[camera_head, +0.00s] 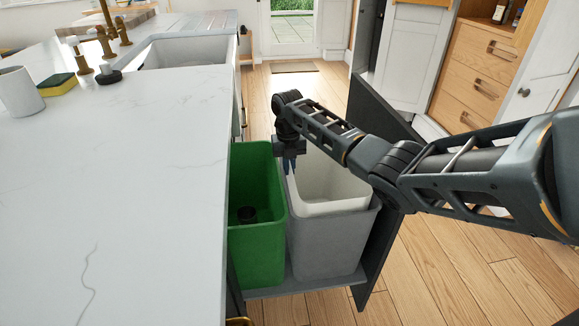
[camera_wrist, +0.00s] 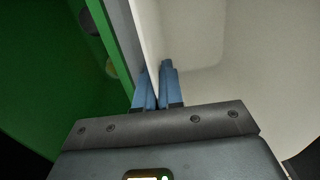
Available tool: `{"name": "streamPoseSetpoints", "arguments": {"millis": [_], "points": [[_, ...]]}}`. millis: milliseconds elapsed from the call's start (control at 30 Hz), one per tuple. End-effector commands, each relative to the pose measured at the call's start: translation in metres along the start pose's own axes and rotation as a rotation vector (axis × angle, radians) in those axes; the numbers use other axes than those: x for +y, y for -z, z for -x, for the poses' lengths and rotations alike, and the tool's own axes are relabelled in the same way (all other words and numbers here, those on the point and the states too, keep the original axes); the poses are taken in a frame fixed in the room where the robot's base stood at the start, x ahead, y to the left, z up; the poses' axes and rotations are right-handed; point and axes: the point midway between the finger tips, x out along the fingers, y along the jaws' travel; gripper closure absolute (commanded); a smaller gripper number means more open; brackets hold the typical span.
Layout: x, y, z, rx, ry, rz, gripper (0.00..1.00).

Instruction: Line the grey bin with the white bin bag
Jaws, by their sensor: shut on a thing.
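The grey bin (camera_head: 325,245) stands upright in the pulled-out unit, right of the green bin (camera_head: 258,250). The white bin bag (camera_head: 332,185) sits inside the grey bin, with the grey rim showing around it. My gripper (camera_head: 289,164) points down at the bin's left rim, beside the green bin. In the wrist view its blue fingers (camera_wrist: 157,88) are shut on the bag's left edge, next to the grey bin's wall (camera_wrist: 123,40). The bag's pale inside (camera_wrist: 235,55) fills the right of that view. The bag's bottom is hidden in the head view.
A dark object (camera_head: 246,214) lies in the green bin. The dark door panel (camera_head: 372,255) stands right of the grey bin. The white worktop (camera_head: 120,180) borders the bins on the left. Wooden floor (camera_head: 450,275) is open at the right.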

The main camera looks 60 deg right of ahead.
Motion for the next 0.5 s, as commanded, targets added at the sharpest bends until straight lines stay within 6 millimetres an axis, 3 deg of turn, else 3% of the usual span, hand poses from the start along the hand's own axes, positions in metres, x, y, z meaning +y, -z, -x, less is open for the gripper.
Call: {"name": "streamPoseSetpoints", "arguments": {"millis": [33,467,500], "points": [[-0.0014,0.0023,-0.0114,0.004,0.004,-0.004,1.0],[-0.003,0.004,-0.0198,0.006,0.01,-0.006,1.0],[-0.003,0.004,-0.02,0.006,0.01,-0.006,0.89]]}}
